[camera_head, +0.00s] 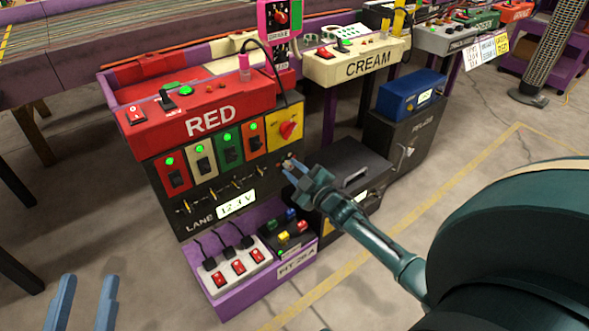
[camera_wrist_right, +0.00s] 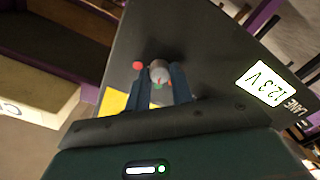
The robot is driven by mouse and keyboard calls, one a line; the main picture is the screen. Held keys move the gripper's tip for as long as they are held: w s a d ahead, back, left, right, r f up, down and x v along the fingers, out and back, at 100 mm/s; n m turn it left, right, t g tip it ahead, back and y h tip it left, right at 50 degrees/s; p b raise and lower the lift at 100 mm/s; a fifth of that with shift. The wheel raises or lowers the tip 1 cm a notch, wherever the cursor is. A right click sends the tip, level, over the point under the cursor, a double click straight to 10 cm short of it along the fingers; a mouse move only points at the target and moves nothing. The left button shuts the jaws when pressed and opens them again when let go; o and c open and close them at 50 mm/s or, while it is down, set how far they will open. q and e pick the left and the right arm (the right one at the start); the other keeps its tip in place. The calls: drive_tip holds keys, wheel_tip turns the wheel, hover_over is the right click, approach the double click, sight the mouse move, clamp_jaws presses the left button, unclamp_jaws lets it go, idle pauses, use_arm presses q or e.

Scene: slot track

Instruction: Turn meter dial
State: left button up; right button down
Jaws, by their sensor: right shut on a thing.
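The meter dial is a small round grey knob (camera_wrist_right: 158,68) on the dark front panel (camera_head: 243,170) under the red box, at the panel's right end. My right gripper (camera_head: 291,169) reaches in from the right and is shut on the dial. In the right wrist view its two fingers (camera_wrist_right: 159,84) stand on either side of the knob, which largely hides in the head view. The lit meter display (camera_head: 236,204) reads about 12.3 V; it also shows in the right wrist view (camera_wrist_right: 265,82). My left gripper (camera_head: 82,302) is open and empty at the lower left, away from the panel.
A red rotary switch (camera_head: 288,130) on a yellow plate sits just above the dial. Several coloured rocker switches line the panel. A purple shelf with a power strip (camera_head: 238,268) is below. A black case (camera_head: 350,168) stands to the right. The front floor is clear.

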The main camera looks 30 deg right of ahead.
use_arm(q)
drive_tip(key=shift+f, duration=0.15)
use_arm(e)
drive_tip(key=shift+n, duration=0.4)
use_arm(q)
drive_tip(key=shift+s, duration=0.1)
use_arm(e)
drive_tip(key=c, duration=1.2)
unclamp_jaws()
drive_tip(key=shift+c, duration=0.2)
drive_tip(key=shift+s, duration=0.3)
use_arm(q)
drive_tip(key=a+y+p, duration=0.1)
drive_tip(key=p, duration=0.4)
drive_tip(key=shift+m+g+y, duration=0.3)
use_arm(e)
drive_tip(key=s+d, duration=0.1)
drive_tip(key=s, duration=1.1)
drive_tip(key=shift+s, duration=0.3)
use_arm(q)
drive_tip(key=shift+d+f, duration=0.1)
